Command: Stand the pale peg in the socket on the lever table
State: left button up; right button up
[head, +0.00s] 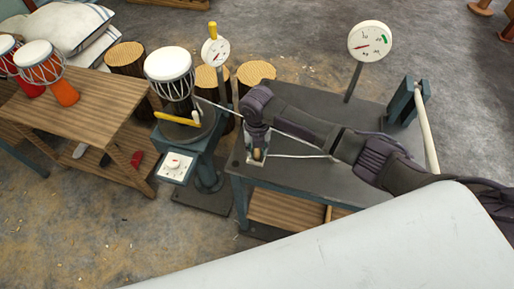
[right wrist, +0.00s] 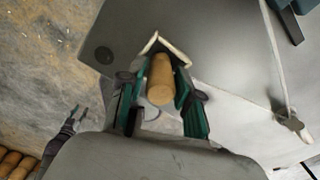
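My right gripper (head: 257,135) is over the left end of the dark lever table (head: 300,180). In the right wrist view its green fingers (right wrist: 160,92) close on both sides of the pale wooden peg (right wrist: 160,78). A pale-edged fitting, which looks like the socket (head: 257,158), is right under the gripper, and its corner (right wrist: 157,38) shows beyond the peg. Whether the peg's far end is inside it is hidden.
A round dial (head: 370,41) stands at the table's back, with a pale lever (head: 427,130) at its right. A thin rod crosses the top. A stand with a drum (head: 169,66) and yellow handle is close on the left. A wooden bench (head: 85,100) holds more drums.

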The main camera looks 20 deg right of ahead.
jog(key=shift+o, duration=0.8)
notch_tip(320, 180, up, 12)
jog(key=b, duration=0.1)
jog(key=shift+r, duration=0.2)
